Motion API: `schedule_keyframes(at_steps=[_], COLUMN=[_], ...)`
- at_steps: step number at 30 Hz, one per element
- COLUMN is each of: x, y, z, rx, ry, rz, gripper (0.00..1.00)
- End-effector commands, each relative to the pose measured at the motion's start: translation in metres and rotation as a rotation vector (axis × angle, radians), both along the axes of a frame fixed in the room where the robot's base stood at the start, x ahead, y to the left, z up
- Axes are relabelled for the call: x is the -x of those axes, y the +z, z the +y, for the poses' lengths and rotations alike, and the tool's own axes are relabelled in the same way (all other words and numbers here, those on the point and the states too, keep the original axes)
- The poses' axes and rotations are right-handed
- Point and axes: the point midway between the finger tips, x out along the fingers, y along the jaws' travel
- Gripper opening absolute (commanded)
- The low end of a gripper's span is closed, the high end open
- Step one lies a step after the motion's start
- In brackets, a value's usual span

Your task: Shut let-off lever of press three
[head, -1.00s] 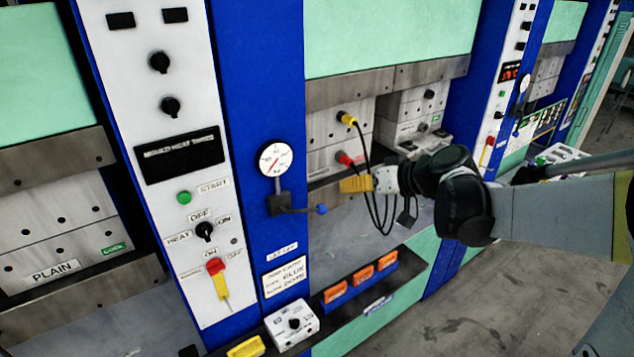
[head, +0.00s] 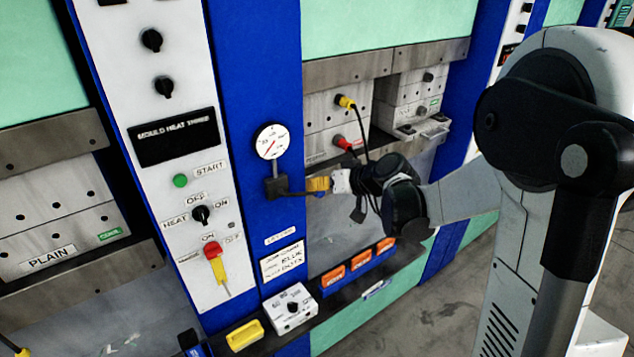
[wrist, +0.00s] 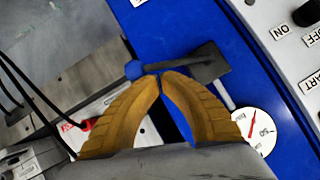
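The let-off lever of press three is a dark rod on a dark valve block (head: 276,187) below a round white gauge (head: 270,142). In the head view the rod runs right, roughly level, to my gripper (head: 318,184), which hides its end. In the wrist view the lever's blue ball (wrist: 133,70) shows just left of my yellow fingertips (wrist: 161,74), and the block (wrist: 203,64) lies to their right. My fingertips are together right at the rod. I cannot tell if they touch it. Nothing shows between them.
The white control panel (head: 160,100) with knobs and a red-yellow switch (head: 215,262) stands to the left. Yellow and red plugs (head: 346,102) with hanging black cables are close behind my gripper.

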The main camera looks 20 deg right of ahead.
Motion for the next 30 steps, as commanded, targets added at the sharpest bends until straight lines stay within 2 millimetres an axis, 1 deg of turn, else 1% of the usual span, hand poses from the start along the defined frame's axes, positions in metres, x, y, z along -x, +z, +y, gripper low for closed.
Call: schedule_keyframes(at_steps=[8,13,30], x=[0.000,0.000,0.000], y=[-0.001,-0.006,-0.013], z=[0.000,0.000,0.000], rx=[-0.006,-0.041,-0.134], ry=[0.000,0.000,-0.001], rz=[0.002,0.014,0.044], gripper=[0.00,0.00,0.00])
